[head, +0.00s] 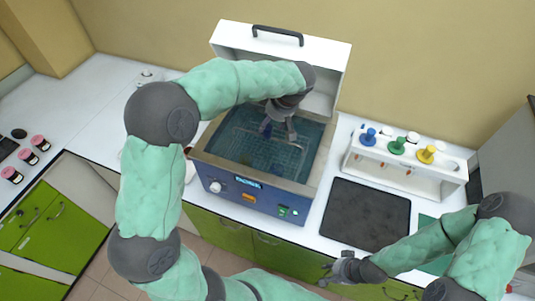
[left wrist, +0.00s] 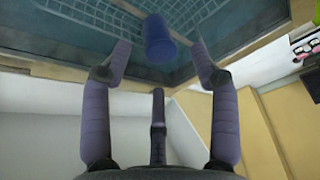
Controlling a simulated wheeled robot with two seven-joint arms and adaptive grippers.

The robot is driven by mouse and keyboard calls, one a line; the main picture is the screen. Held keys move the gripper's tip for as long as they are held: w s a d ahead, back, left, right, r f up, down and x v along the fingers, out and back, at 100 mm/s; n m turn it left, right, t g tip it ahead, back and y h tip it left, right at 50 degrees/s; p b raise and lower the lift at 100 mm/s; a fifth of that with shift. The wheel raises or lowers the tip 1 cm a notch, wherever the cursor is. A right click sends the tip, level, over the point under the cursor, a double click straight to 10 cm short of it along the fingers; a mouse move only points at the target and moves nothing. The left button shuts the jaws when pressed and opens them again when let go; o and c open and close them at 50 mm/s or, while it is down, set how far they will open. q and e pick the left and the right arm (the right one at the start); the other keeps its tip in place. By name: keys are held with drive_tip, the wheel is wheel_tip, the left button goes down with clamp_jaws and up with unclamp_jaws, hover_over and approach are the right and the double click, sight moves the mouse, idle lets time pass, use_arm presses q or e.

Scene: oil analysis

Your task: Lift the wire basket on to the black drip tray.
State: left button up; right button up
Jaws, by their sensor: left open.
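The wire basket (head: 245,148) sits inside the blue-fronted bath (head: 245,193), in blue-green liquid. Its mesh also shows at the top of the left wrist view (left wrist: 100,12). A blue cylindrical piece (left wrist: 158,38) lies between and beyond my left fingertips; whether it is fixed to the basket I cannot tell. My left gripper (head: 279,130) is open and empty above the bath, its fingers spread in the left wrist view (left wrist: 162,62). The black drip tray (head: 367,213) lies empty on the counter, right of the bath. My right gripper (head: 338,268) is low, in front of the tray; its finger opening is unclear.
The bath's white lid (head: 325,62) stands raised behind it. A white rack (head: 405,165) with blue, green and yellow pieces stands behind the tray. Several pink-topped jars (head: 38,142) are at the far left. A green mat (head: 430,225) lies right of the tray.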

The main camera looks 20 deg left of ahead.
sight(268, 127)
use_arm(q)
drive_tip(key=shift+s+a+f, duration=0.1)
drive_tip(key=shift+f, duration=0.3)
drive_tip(key=x, duration=0.4)
drive_tip(key=shift+f, duration=0.15)
clamp_jaws()
